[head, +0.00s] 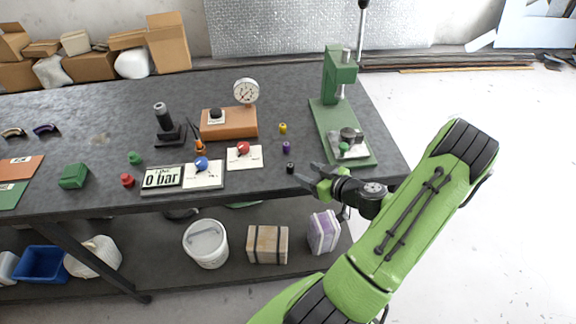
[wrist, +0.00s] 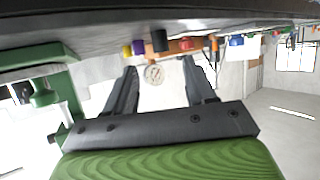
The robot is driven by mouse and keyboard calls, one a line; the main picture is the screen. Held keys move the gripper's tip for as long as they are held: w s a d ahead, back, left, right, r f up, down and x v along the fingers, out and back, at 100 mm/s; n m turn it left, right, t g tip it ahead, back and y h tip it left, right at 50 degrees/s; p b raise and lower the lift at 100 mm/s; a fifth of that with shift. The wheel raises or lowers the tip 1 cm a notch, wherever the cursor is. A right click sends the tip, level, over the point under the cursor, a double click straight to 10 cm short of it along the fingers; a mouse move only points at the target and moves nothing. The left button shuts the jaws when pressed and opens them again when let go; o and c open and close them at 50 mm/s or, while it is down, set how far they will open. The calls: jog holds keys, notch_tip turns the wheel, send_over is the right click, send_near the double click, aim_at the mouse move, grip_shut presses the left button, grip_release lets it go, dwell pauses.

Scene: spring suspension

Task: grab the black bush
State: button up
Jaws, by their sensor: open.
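The black bush (head: 290,168) is a small dark cylinder on the dark bench top, near its front edge. My gripper (head: 306,173) is open and empty just to the right of it in the head view. In the wrist view, which looks upside down, the black bush (wrist: 159,40) shows beyond the two fingertips (wrist: 159,65), roughly centred between them. It is apart from both fingers.
A purple bush (head: 287,147) and a yellow bush (head: 283,128) stand behind the black one. A green press (head: 329,130) stands to the right, close to my arm. A card with a red ball (head: 243,149) lies to the left. The bench's front edge is close.

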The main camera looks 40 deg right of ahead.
aim_at(291, 166)
jog(key=p+x, duration=0.1)
jog(key=x, duration=0.7)
jog(key=shift+w+f+p, duration=0.1)
jog(key=shift+w+p, duration=0.25)
jog(key=shift+w, duration=0.05)
jog(key=shift+s+a, duration=0.1)
jog(key=shift+c, duration=0.2)
jog(key=shift+c, duration=1.1)
grip_shut()
